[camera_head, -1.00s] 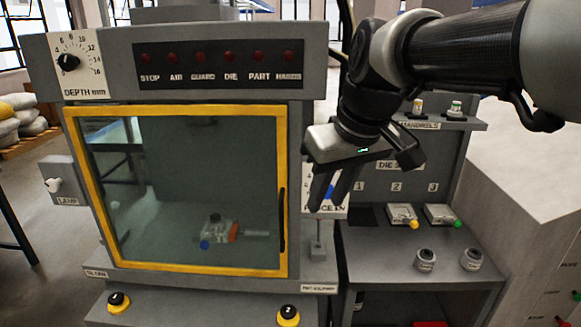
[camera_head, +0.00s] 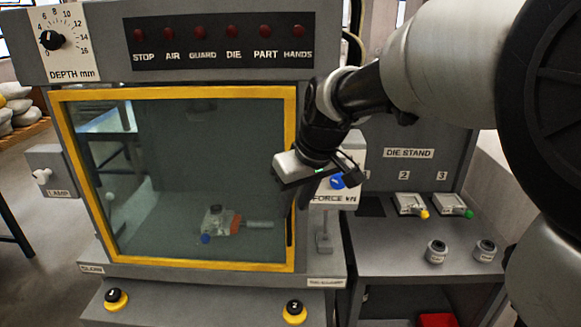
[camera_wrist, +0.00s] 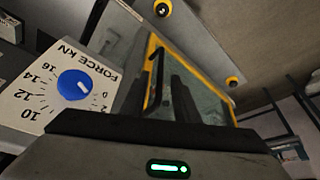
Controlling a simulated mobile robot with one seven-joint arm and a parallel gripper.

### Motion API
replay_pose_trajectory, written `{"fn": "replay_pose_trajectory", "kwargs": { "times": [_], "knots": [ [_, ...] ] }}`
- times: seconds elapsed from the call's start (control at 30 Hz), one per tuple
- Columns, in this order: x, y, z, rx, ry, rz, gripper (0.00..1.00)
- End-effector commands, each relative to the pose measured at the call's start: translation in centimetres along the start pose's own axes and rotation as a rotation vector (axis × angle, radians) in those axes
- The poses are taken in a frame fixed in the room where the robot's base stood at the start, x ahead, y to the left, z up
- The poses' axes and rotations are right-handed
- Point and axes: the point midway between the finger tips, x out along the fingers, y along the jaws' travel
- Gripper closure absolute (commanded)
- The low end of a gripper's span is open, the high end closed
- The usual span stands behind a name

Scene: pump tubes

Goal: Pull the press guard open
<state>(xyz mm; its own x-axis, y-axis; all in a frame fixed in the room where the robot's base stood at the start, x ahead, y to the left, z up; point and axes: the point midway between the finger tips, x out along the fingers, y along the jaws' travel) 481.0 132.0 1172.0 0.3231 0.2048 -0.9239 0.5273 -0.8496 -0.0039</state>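The press guard (camera_head: 180,270) is a clear panel in a yellow frame. It stands closed across the press front. Its black upright handle (camera_head: 289,225) is on the right side of the frame. In the wrist view the handle (camera_wrist: 154,80) shows close ahead, near the dark fingers. My gripper (camera_head: 302,192) is at the guard's right edge, around the upper end of the handle. The fingers look apart, with nothing visibly held. In the head view the fingers are partly hidden by the gripper body, so contact with the handle cannot be told.
The FORCE dial (camera_head: 337,182) with a blue knob is just right of my gripper. The die stand (camera_head: 375,235) is further right. Two yellow-based buttons (camera_head: 115,300) (camera_head: 294,312) sit below the guard. A lamp switch (camera_head: 42,176) is at the left.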

Motion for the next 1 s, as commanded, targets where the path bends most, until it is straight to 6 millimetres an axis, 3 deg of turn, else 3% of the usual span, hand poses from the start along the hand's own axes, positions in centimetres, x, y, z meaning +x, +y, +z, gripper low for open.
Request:
{"fn": "replay_pose_trajectory", "kwargs": {
  "times": [0.1,0.3,0.7,0.87,1.0],
  "knots": [
    [2.5,-0.1,0.1,0.0,-0.005,-0.002,0.72],
    [5.0,0.0,0.1,0.001,-0.002,-0.002,0.72],
    [5.7,0.0,0.0,0.001,0.0,0.0,0.72],
    [5.7,0.0,0.0,0.001,0.0,0.0,0.97],
    [5.7,0.0,0.0,0.001,0.0,0.0,1.0]
  ]
}}
